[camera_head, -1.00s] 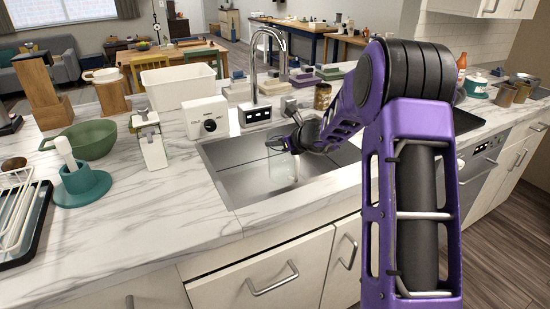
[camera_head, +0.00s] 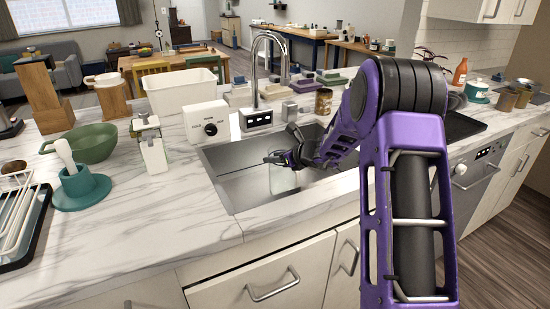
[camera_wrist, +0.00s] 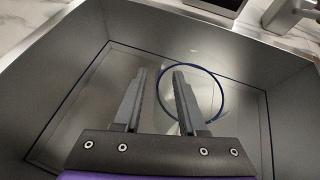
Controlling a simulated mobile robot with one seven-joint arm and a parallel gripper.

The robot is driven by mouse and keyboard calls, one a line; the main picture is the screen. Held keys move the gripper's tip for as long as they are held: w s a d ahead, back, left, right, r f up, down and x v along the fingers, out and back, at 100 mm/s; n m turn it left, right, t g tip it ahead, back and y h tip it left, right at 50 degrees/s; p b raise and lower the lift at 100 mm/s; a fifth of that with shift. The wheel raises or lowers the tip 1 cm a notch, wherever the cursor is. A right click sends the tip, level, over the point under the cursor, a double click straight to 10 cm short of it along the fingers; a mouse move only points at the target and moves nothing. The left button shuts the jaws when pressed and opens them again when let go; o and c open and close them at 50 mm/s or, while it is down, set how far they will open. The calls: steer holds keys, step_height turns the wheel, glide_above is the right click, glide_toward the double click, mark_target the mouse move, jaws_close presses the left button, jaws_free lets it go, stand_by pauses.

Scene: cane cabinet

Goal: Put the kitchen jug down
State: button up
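The kitchen jug is clear glass with a dark blue rim (camera_wrist: 222,97). It stands in the steel sink (camera_head: 235,190), and its faint body shows below my gripper in the head view (camera_head: 284,181). My gripper (camera_head: 272,159) is low over the sink. In the wrist view its two grey fingers (camera_wrist: 160,72) are apart with a clear gap. The left side of the rim passes between them; the right finger overlaps the rim's circle and the left finger is outside it. The jug's base and any contact with the fingers are hard to make out.
A chrome tap (camera_head: 256,70) rises behind the sink. A white appliance with a dial (camera_head: 207,123), a soap dispenser (camera_head: 151,150) and a green bowl (camera_head: 92,142) stand left of it. A tin (camera_head: 324,101) stands behind. The front counter edge is clear.

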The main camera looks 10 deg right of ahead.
steer(key=shift+s+d+r, duration=0.1)
steer(key=shift+s+r, duration=0.05)
steer(key=shift+r, duration=0.1)
steer(key=v, duration=1.1)
steer(key=shift+s+d+p, duration=0.2)
steer(key=shift+s+p, duration=0.05)
steer(key=shift+p, duration=0.2)
steer(key=shift+r, duration=0.1)
